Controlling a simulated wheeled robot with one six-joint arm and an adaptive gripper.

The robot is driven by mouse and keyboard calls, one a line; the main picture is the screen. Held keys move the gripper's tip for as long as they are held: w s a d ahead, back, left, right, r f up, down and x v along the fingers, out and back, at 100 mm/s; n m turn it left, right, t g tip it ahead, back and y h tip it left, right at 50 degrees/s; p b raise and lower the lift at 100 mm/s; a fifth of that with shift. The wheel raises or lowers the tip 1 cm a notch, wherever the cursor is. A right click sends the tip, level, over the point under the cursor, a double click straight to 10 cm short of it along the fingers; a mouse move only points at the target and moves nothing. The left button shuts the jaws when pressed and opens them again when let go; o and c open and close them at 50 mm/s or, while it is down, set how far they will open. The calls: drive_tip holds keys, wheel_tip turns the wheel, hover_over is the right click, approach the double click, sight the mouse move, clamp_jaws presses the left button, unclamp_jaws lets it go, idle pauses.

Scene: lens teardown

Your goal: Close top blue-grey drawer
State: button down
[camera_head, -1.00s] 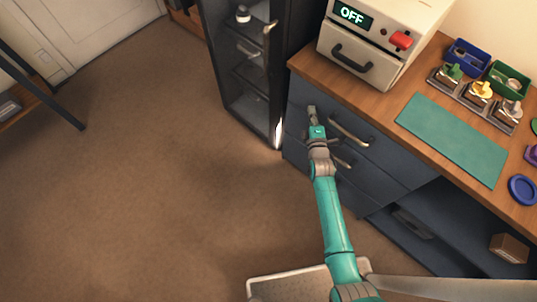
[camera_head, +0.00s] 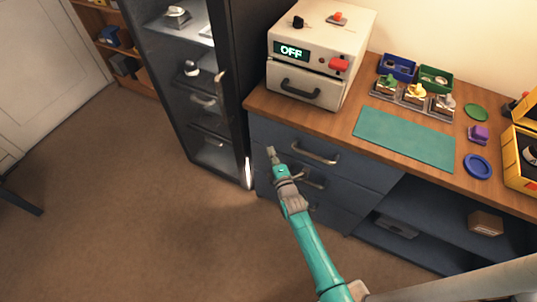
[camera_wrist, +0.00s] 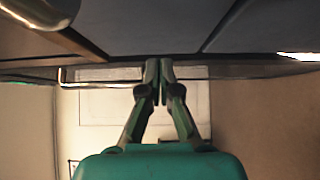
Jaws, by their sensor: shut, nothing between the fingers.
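The top blue-grey drawer (camera_head: 340,167) is under the left part of the wooden counter and has a curved metal handle (camera_head: 315,152). Its front looks about flush with the cabinet in the head view, and no drawer interior shows. My gripper (camera_head: 271,151) is shut and empty, left of that handle, in front of the drawer's left part. In the wrist view my gripper (camera_wrist: 159,68) has its fingertips together near a blue-grey front (camera_wrist: 150,30), with a metal handle (camera_wrist: 45,10) at upper left. I cannot tell whether the tips touch the front.
A dark glass-fronted cabinet (camera_head: 238,120) stands close to the left of the drawers. More drawers lie below, with an open shelf (camera_head: 440,225) to the right. A white oven-like box (camera_head: 320,55) and a teal mat (camera_head: 405,137) sit on the counter.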

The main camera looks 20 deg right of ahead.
drive_tip(key=s+a, duration=0.1)
drive_tip(key=s, duration=0.8)
drive_tip(key=shift+s+a, duration=0.15)
drive_tip(key=shift+s, duration=0.15)
drive_tip(key=shift+f, duration=0.1)
drive_tip(key=s+a+r+m, duration=0.1)
drive_tip(key=s+m, duration=0.2)
drive_tip(key=s, duration=0.5)
drive_tip(key=s+a+r+m+g+y, duration=0.1)
drive_tip(key=s+a+r+m, duration=0.1)
drive_tip(key=s, duration=0.6)
drive_tip(key=s+a+r+m, duration=0.1)
drive_tip(key=s+m, duration=0.2)
drive_tip(key=s, duration=0.5)
drive_tip(key=s+a+r+m+g+y, duration=0.1)
drive_tip(key=s+r+m+g, duration=0.1)
drive_tip(key=s+r+m, duration=0.6)
drive_tip(key=s+r, duration=0.6)
drive_tip(key=s, duration=0.1)
drive_tip(key=shift+a+r+m, duration=0.3)
drive_tip(key=shift+a, duration=0.1)
drive_tip(key=shift+s, duration=0.1)
